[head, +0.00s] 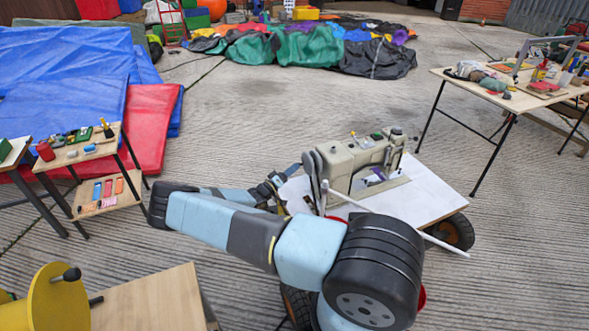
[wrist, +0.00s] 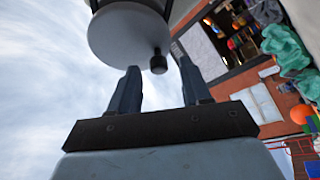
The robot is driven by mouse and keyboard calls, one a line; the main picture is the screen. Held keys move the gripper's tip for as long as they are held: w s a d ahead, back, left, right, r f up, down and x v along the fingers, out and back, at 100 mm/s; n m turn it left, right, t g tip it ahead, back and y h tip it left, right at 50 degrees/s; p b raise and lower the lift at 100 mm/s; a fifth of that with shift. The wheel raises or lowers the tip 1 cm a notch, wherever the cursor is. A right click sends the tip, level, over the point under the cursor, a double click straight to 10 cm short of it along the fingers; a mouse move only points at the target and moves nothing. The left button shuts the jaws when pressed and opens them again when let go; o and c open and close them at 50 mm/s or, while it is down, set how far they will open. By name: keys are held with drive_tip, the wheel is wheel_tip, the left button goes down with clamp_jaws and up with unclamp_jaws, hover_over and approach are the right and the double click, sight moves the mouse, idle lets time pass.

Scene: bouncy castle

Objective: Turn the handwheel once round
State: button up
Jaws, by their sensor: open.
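The handwheel (head: 313,168) is a dark grey disc on the left end of the beige sewing machine (head: 362,160). In the wrist view the handwheel (wrist: 122,40) shows as a round grey face with a small dark knob (wrist: 158,63) near its rim. My gripper (wrist: 160,66) is open, its two fingers pointing at the wheel. In the head view my gripper (head: 282,186) is just left of the wheel, partly hidden by my arm.
The machine stands on a white-topped table (head: 425,187). A pale rod (head: 400,222) crosses in front of it. A yellow reel (head: 45,300) is at the lower left, a shelf with small items (head: 100,150) at left, a workbench (head: 510,90) at right. Concrete between is clear.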

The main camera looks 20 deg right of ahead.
drive_tip(key=shift+x, duration=0.85)
clamp_jaws()
